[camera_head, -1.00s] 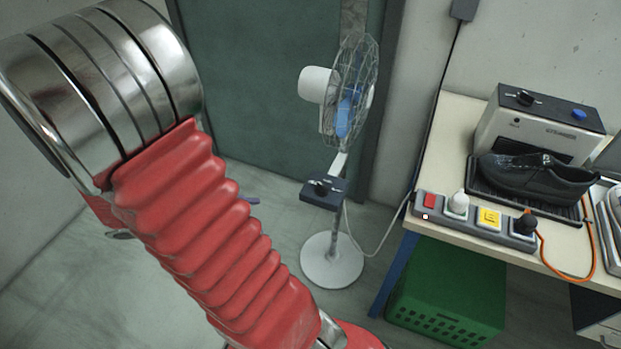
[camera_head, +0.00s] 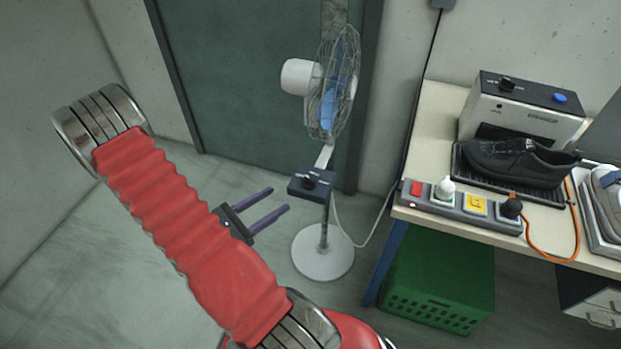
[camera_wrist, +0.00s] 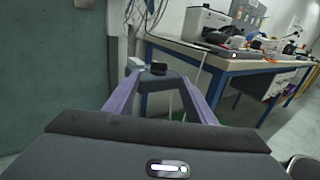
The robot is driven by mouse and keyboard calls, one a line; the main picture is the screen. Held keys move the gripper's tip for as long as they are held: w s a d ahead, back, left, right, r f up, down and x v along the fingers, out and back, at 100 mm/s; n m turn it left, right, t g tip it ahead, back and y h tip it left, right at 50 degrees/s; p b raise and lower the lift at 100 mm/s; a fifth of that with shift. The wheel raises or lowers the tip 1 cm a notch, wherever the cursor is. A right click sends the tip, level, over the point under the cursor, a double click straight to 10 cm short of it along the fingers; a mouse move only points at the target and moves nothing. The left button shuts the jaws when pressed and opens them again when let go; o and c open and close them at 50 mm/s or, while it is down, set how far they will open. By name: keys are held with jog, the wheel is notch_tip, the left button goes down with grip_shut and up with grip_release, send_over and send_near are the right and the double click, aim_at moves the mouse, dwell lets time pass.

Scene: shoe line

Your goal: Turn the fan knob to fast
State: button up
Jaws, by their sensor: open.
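The fan (camera_head: 329,85) stands on the floor in front of the dark door, with a white round base and a blue-bladed caged head. Its dark control box (camera_head: 312,184) sits partway up the pole, with a black knob (camera_head: 311,177) on top. My gripper (camera_head: 280,200) is open and empty, to the left of and a little below the box in the head view, its purple fingers pointing toward the pole. In the wrist view, the knob (camera_wrist: 158,68) and box show ahead, framed between the spread fingers (camera_wrist: 163,108). The knob's setting cannot be read.
A workbench (camera_head: 430,110) at right holds a power strip (camera_head: 460,207), a black shoe (camera_head: 515,160) on a tray, and a steamer (camera_head: 520,108). A green crate (camera_head: 438,275) is below. A cord runs from the fan to the strip. Floor left of the fan is clear.

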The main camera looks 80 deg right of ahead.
aim_at(308, 180)
jog(key=shift+d+f, duration=0.1)
jog(key=shift+f, duration=0.05)
jog(key=shift+s+d, duration=0.1)
jog(key=shift+x, duration=6.8)
jog(key=shift+c, duration=0.5)
jog(key=c, duration=0.9)
